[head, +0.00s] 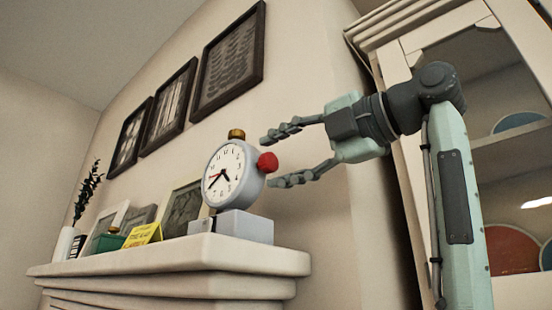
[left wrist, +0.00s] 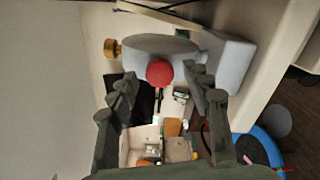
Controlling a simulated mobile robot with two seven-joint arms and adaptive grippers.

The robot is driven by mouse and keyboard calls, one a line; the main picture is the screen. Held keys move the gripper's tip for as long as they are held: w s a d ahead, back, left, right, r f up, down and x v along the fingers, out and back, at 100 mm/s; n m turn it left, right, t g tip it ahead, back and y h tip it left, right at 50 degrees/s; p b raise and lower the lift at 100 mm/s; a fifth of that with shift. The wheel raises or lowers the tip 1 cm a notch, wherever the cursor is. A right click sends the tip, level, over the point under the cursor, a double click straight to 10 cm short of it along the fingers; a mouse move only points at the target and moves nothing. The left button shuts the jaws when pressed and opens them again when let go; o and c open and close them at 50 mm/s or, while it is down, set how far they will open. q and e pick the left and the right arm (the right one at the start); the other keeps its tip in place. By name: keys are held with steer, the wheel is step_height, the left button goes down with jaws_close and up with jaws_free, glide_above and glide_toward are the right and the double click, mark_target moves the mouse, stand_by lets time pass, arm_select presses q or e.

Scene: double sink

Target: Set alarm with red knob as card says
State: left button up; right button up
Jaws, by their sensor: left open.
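A round grey alarm clock (head: 233,175) stands on a grey block (head: 245,227) on the mantel shelf. Its white face has black hands and a red hand pointing left. A brass knob (head: 236,134) is on top; the red knob (head: 267,162) is on its right side. A yellow card (head: 142,235) stands left of the clock; its small print is not legible to me. My left gripper (head: 268,160) is open, its fingertips above and below the red knob. In the left wrist view the red knob (left wrist: 159,72) lies between the fingertips, apparently not gripped. My right gripper is not seen.
Picture frames (head: 185,208) and a plant vase (head: 66,243) stand farther left on the mantel shelf (head: 190,255). Dark frames (head: 229,62) hang on the wall above. A glass-fronted cabinet (head: 500,60) is at the right, behind my arm.

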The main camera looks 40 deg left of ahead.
arm_select(q)
steer(key=d, duration=0.6)
steer(key=shift+s+d, duration=0.25)
steer(key=shift+d, duration=0.05)
